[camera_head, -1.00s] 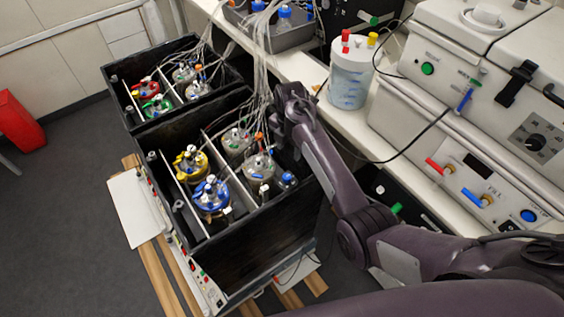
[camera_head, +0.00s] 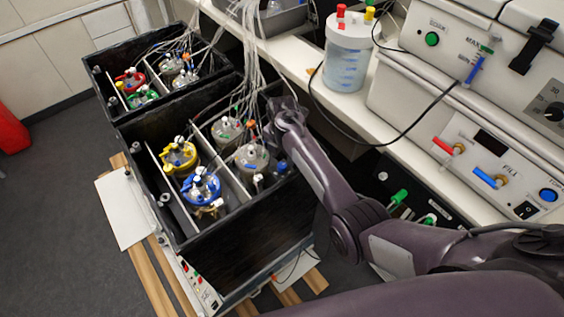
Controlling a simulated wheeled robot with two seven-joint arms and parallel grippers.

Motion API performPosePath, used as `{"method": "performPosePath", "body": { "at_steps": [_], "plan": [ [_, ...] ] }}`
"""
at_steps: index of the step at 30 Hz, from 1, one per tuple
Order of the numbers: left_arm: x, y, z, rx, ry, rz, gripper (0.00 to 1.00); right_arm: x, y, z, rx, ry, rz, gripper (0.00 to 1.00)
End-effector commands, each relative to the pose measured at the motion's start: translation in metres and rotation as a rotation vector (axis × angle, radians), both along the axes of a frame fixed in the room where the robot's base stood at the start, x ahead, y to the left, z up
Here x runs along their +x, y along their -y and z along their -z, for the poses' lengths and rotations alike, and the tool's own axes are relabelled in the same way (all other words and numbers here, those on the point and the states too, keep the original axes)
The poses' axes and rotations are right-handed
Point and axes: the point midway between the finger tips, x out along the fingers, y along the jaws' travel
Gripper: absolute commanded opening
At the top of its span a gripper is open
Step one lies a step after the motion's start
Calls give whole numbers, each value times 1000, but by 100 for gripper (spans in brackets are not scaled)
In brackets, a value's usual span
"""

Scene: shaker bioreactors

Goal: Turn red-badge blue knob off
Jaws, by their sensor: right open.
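Several blue controls show on the white bench machine in the head view; I cannot make out a red badge beside any of them. A blue lever knob (camera_head: 489,178) sits on the lower panel, right of a red lever knob (camera_head: 446,146). Another blue lever (camera_head: 475,68) sits higher on the machine, and a round blue button (camera_head: 547,195) is at the panel's right. My right gripper (camera_head: 283,112) is open, over the right edge of the near black box, apart from these controls. Its fingertips are small and hard to see. My left gripper is out of view.
Two black boxes (camera_head: 240,243) hold several bottles with yellow, blue, red and green caps and tubing. A clear jar (camera_head: 347,52) stands on the white bench (camera_head: 300,52). A black cable crosses the bench. A dark unit with green levers (camera_head: 398,197) sits below.

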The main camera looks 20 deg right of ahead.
Motion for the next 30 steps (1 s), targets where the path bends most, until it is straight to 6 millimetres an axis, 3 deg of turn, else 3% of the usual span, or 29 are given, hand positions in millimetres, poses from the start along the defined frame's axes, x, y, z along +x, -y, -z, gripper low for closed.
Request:
{"method": "performPosePath", "body": {
  "at_steps": [6, 17, 27, 30],
  "plan": [
    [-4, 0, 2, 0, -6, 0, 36, 0, -1, 27, 2, -1, 0, 48],
    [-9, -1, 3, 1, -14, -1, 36, 0, 0, 33, 1, 1, 0, 48],
    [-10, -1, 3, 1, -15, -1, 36, 0, 0, 33, 1, 1, 0, 5],
    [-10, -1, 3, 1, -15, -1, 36, 0, 0, 33, 1, 1, 1, 4]
  ]
}}
